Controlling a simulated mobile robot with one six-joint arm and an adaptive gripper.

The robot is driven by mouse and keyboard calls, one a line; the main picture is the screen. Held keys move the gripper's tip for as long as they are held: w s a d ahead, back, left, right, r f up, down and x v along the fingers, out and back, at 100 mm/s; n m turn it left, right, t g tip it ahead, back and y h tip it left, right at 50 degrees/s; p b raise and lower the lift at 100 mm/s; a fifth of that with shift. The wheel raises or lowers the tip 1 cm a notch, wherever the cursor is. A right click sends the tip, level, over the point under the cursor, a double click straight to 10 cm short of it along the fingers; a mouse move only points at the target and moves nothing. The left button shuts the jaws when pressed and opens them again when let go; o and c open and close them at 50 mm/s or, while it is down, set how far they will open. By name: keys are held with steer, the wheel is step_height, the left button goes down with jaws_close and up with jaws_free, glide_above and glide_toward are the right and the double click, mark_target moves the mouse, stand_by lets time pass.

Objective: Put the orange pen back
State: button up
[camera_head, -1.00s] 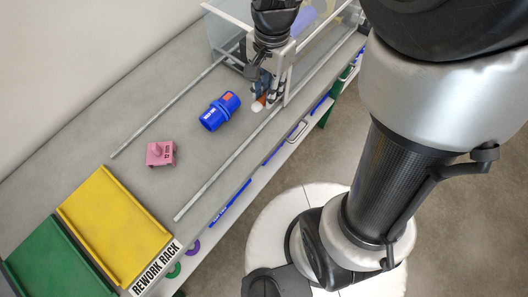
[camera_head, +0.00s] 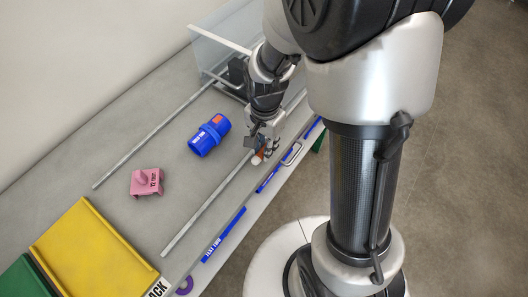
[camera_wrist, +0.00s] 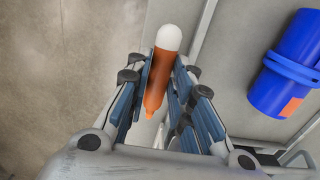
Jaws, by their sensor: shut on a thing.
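The orange pen (camera_wrist: 158,82) has a rounded white end and a tapered orange tip. My gripper (camera_wrist: 160,88) is shut on it, with a finger on each side of the orange body in the wrist view. In the head view my gripper (camera_head: 264,150) is at the front edge of the cart top, right of the blue fitting. Only a small orange and white part of the pen (camera_head: 257,158) shows there; the rest is hidden by the fingers. No holder for the pen can be made out with certainty.
A blue pipe fitting (camera_head: 209,136) lies between two grey rails (camera_head: 205,205). A pink block (camera_head: 146,182) and a yellow tray (camera_head: 92,250) are to the left, with a green tray (camera_head: 22,280) beyond. A clear-walled box (camera_head: 222,62) stands at the back. Blue labelled strips (camera_head: 223,236) line the front edge.

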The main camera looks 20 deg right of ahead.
steer(key=shift+f+b, duration=0.55)
steer(key=shift+f, duration=1.25)
steer(key=shift+f, duration=0.15)
steer(key=o, duration=0.6)
steer(key=shift+c, duration=0.2)
